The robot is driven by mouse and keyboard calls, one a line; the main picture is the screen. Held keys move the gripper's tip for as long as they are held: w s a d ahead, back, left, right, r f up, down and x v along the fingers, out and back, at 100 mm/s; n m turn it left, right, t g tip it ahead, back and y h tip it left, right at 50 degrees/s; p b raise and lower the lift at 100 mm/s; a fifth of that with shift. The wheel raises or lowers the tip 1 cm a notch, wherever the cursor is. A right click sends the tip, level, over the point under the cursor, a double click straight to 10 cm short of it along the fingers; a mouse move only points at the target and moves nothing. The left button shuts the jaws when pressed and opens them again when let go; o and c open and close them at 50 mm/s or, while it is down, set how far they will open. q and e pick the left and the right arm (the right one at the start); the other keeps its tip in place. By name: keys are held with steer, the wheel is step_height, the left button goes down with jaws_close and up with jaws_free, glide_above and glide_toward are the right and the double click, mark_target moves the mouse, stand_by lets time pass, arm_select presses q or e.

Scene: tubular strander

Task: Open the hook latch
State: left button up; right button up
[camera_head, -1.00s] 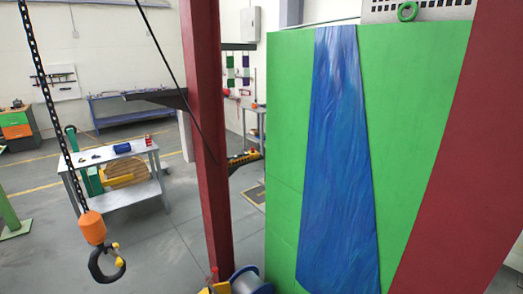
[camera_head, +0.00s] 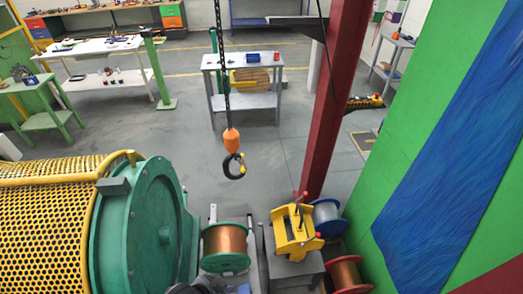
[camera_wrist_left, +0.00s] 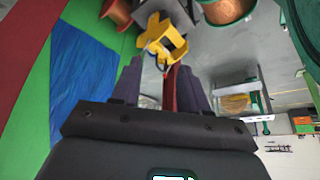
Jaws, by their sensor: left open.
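The crane hook (camera_head: 234,166) hangs upright on a black chain (camera_head: 226,65) under an orange block (camera_head: 231,141), near the middle of the head view. The hook is dark, with a small yellow part on its right side; at this size I cannot tell whether the latch is open or shut. My left gripper (camera_wrist_left: 160,75) shows only in the left wrist view, its two purple-grey fingers spread apart, with nothing visibly held between them. I cannot make out the hook clearly in that view. My right gripper is not in view.
A green drum with a yellow mesh guard (camera_head: 50,210) fills the lower left. A copper spool (camera_head: 225,247) and a yellow fixture (camera_head: 296,232) stand below the hook. A red post (camera_head: 335,100) and green panel (camera_head: 435,100) rise at the right.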

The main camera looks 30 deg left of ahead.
arm_select(q)
steer(key=w+a+f+n+t+y+b, duration=0.1)
steer(key=w+a+f+t, duration=0.15)
steer(key=w, duration=0.25)
steer(key=w+a+f+n+t+y, duration=0.1)
steer(key=w+a+f+n+t, duration=0.1)
steer(key=w+f+t, duration=0.15)
steer(key=t+y+b, duration=0.6)
steer(key=t+y, duration=0.2)
steer(key=y, duration=0.1)
glide_toward(243, 169)
steer(key=x, duration=0.2)
steer(key=p+x, duration=0.1)
steer(key=x, duration=0.5)
steer(key=shift+w+a+f+p, duration=0.15)
steer(key=shift+w+f+p, duration=0.05)
steer(key=shift+f+p, duration=0.15)
steer(key=shift+x, duration=0.85)
steer(key=shift+c, duration=0.2)
steer(key=shift+f, duration=0.1)
jaws_close()
